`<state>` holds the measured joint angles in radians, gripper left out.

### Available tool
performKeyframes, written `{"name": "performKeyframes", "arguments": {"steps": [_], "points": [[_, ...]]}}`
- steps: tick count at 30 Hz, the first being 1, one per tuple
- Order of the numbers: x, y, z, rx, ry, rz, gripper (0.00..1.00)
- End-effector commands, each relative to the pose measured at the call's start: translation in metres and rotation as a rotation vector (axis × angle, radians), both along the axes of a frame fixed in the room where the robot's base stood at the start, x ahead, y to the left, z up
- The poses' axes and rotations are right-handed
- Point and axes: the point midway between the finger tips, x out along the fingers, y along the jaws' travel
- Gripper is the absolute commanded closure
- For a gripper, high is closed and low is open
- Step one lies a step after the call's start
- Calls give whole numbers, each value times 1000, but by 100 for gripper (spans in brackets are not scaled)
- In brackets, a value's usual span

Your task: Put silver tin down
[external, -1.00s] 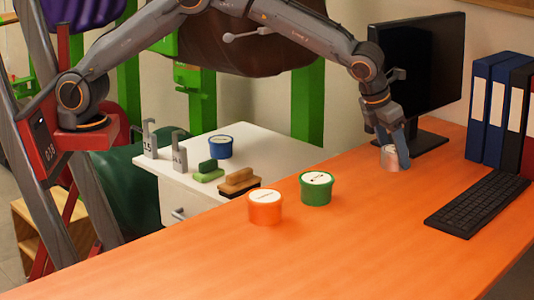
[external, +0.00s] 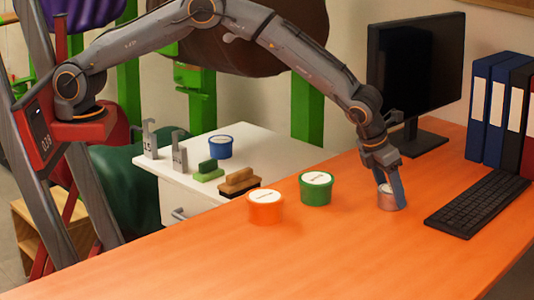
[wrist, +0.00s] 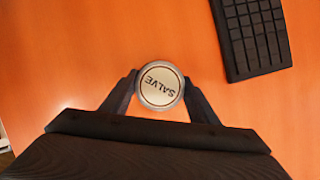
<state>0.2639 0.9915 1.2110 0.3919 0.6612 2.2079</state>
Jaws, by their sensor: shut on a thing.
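The silver tin (external: 388,201) is at the orange desk top, right of the green tub and left of the keyboard. The tin looks upright. Its base is at or very near the desk surface; I cannot tell whether it touches.
A green tub (external: 316,189) and an orange tub (external: 265,207) stand left of the tin. A black keyboard (external: 478,204) lies to the right, with a monitor (external: 415,75) and binders (external: 497,105) behind. The front of the desk (external: 330,260) is clear.

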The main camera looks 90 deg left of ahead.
Motion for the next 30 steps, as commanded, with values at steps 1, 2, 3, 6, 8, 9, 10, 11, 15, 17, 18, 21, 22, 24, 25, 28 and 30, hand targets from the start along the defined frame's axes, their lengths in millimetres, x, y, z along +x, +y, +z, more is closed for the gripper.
{"name": "performKeyframes", "arguments": {"steps": [1, 2, 3, 6, 8, 9, 10, 11, 15, 17, 18, 21, 22, 24, 25, 28, 30], "points": [[1, 0, 1, -1, -3, 0, 73], [1, 0, 1, -1, -3, 0, 73], [1, 0, 1, -1, -3, 0, 73], [1, 0, 1, 0, -2, 1, 73], [1, 0, 0, -1, -1, 1, 73], [1, 0, -2, -1, -1, 1, 73], [1, 0, -3, -1, -1, 1, 73], [0, 0, -3, -1, -1, 1, 42], [0, 0, -2, -1, -1, 1, 27], [0, 0, -2, -1, -1, 1, 27], [0, 0, -2, -1, -1, 1, 27], [0, 0, -2, -1, -1, 1, 27], [0, 0, -2, -1, -1, 1, 27], [0, 0, 1, -1, -1, 1, 27], [0, 0, 3, -1, -1, 1, 27], [-3, -2, 12, -1, -3, 0, 27], [-7, -4, 23, -1, -3, 0, 27]]}}
